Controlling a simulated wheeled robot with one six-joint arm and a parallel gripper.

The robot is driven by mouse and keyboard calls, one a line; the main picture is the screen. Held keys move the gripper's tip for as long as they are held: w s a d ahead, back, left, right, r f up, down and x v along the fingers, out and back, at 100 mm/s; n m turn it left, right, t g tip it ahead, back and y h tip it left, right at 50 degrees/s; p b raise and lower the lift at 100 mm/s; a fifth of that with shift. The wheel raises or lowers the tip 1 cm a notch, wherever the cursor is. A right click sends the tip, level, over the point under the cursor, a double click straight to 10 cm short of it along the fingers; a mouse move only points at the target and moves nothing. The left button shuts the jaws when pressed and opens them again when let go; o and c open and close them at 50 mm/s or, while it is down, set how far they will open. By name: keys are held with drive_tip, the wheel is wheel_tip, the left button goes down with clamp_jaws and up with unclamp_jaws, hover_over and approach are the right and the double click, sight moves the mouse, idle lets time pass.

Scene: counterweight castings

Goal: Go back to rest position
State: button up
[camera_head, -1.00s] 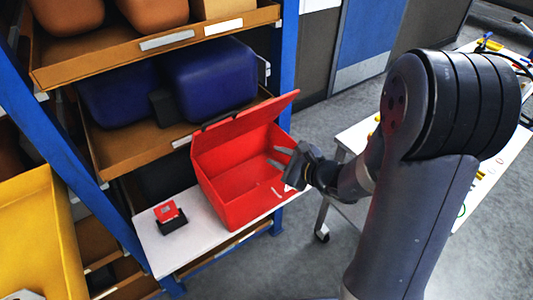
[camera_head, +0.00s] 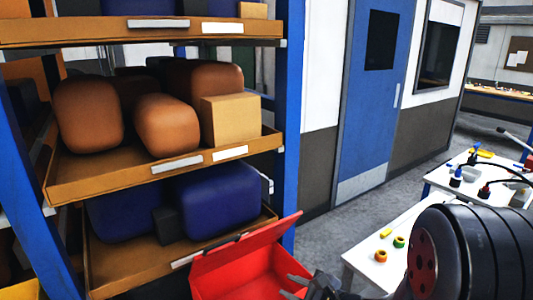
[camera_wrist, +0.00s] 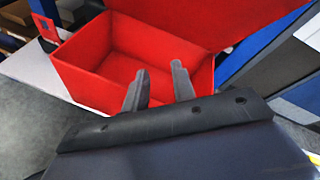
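My gripper (camera_wrist: 158,84) is open, with its two dark fingers apart and nothing between them in the wrist view. The fingers point toward the open red box (camera_wrist: 85,60), at its near wall. In the head view only the fingertips of my gripper (camera_head: 298,287) show at the bottom edge, beside the red box (camera_head: 225,285). The box lid (camera_head: 250,250) is tilted up and open. The part of the box interior that shows in the wrist view looks empty. The lower part of the box is cut off in the head view.
A shelf rack with blue posts (camera_head: 287,110) holds orange-brown castings (camera_head: 90,115), a tan block (camera_head: 230,120) and dark blue castings (camera_head: 215,200). A white table (camera_head: 375,265) with small coloured parts stands at the right. Grey floor shows between rack and tables.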

drive_tip(key=x, duration=1)
drive_tip(key=shift+w+a+f+p, duration=0.2)
drive_tip(key=shift+a+f+p, duration=0.05)
drive_tip(key=shift+f+p, duration=0.15)
drive_tip(key=shift+f, duration=0.1)
